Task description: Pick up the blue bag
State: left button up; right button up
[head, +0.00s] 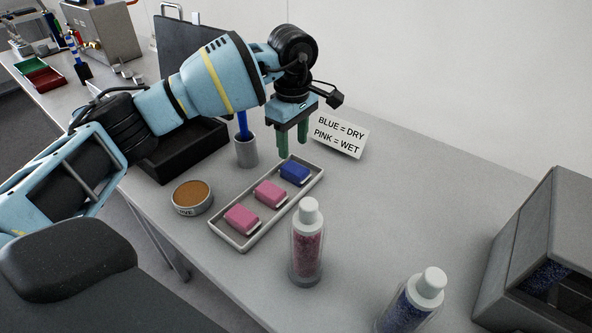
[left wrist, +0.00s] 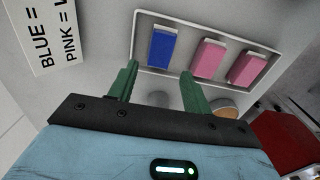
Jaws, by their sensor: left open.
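The blue bag (head: 295,172) is a small block-like packet at the far end of a shallow white tray (head: 262,226). It also shows in the left wrist view (left wrist: 162,47), ahead of the fingertips and between their lines. Two pink bags (head: 270,194) lie in the same tray beside it, one after another toward the near end. My left gripper (head: 292,143) is open with green fingers pointing down, above the far end of the tray, apart from the blue bag and empty. In the left wrist view both fingers (left wrist: 157,82) are spread. My right gripper is not in view.
A sign (head: 339,134) reads BLUE = DRY, PINK = WET. A grey cup (head: 245,153) with a blue stick and a round brown-topped dish (head: 191,197) stand left of the tray. A pink-filled bottle (head: 307,245) stands close to its right. The table's right middle is clear.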

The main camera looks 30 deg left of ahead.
aim_at(295, 168)
pick_arm(q)
jog(key=shift+w+f, duration=0.1)
jog(key=shift+f, duration=0.75)
jog(key=shift+d+f+p, duration=0.2)
jog(key=shift+f+p, duration=0.15)
jog(key=shift+f, duration=2.2)
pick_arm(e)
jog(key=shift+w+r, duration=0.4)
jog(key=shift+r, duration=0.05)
pick_arm(q)
jog(key=shift+c, duration=0.3)
jog(key=c, duration=0.7)
jog(key=shift+r, duration=0.2)
